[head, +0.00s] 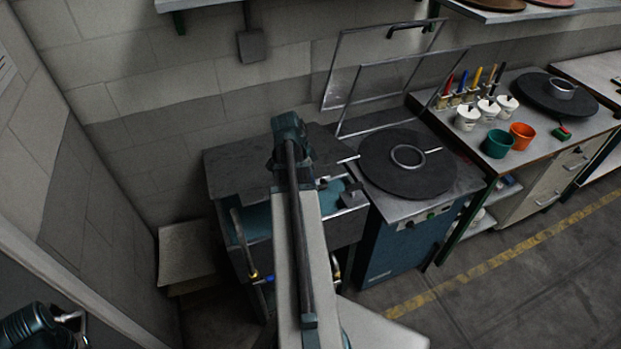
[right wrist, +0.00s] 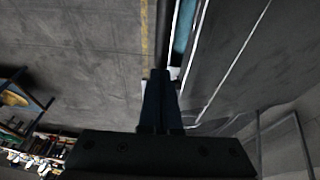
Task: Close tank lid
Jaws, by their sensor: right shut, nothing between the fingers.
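The tank (head: 348,227) is a metal-rimmed blue basin at the middle of the head view. Its dark grey lid (head: 235,168) lies over the back part, and blue shows in the uncovered front. I cannot tell the lid's exact tilt. My right arm crosses in front and hides the middle of the tank and lid. In the right wrist view my right gripper (right wrist: 159,100) is shut with nothing in it, with floor beyond and a blue strip beside its fingertips. I cannot make out its contact with the lid.
Right of the tank stands a blue machine (head: 400,245) with a round dark plate (head: 380,172) and raised wire-framed panels (head: 385,65). A bench (head: 470,138) beyond holds cups and tools. A wall closes off the left and back. The floor at front right is clear.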

